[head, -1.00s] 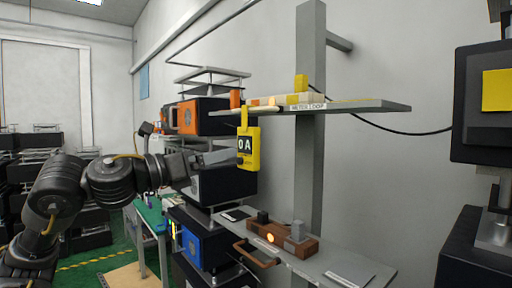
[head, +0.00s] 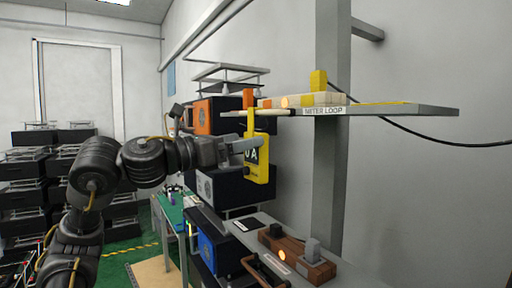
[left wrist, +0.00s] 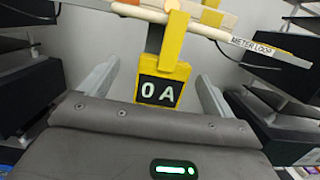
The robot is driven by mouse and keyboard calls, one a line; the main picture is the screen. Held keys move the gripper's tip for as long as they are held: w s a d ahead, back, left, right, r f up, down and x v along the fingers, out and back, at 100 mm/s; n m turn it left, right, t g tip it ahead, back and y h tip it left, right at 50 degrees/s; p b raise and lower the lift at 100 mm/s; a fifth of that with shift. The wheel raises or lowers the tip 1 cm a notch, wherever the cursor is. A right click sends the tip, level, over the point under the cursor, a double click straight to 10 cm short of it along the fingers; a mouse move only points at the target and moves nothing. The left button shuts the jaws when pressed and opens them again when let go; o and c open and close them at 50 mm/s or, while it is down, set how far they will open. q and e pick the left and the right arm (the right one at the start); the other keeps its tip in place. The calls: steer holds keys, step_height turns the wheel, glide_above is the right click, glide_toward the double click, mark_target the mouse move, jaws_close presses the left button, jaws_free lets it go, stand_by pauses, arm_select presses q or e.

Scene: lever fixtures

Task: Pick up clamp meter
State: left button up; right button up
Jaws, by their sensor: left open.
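The yellow clamp meter (head: 257,168) hangs by its yellow upper part from the shelf labelled METER LOOP (head: 375,110). Its dark display reads 0 A. My left gripper (head: 245,146) is at the meter, with one finger across the front of its upper display in the head view. In the left wrist view the clamp meter (left wrist: 163,84) stands between the two spread fingers of my left gripper (left wrist: 152,85), with a gap on each side. My right gripper is not in view.
A lower shelf holds a brown wooden block with a lever fixture (head: 297,256) and a dark flat item (head: 248,224). Stacked equipment boxes (head: 222,186) stand behind the meter. A black cable (head: 430,143) runs along the wall at the right.

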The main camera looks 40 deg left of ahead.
mark_target(250, 135)
arm_select(q)
steer(key=shift+w+d+r+p, duration=0.15)
steer(key=shift+w+r+p, duration=0.15)
steer(key=shift+w+p, duration=0.25)
steer(key=shift+w+d+r+p, duration=0.2)
steer(key=shift+w+d+p, duration=0.15)
steer(key=shift+w+p, duration=0.2)
steer(key=shift+w+d+r+p, duration=0.15)
steer(key=shift+w+d+p, duration=0.15)
steer(key=shift+w+p, duration=0.25)
steer(key=shift+w+d+f, duration=0.1)
steer(key=shift+w+d, duration=0.05)
steer(key=shift+w, duration=0.35)
steer(key=shift+w+d+f, duration=0.1)
steer(key=shift+w, duration=0.35)
steer(key=shift+s, duration=0.1)
steer(key=shift+c, duration=1)
steer(key=shift+w+d, duration=0.1)
steer(key=shift+w, duration=0.1)
steer(key=c, duration=1)
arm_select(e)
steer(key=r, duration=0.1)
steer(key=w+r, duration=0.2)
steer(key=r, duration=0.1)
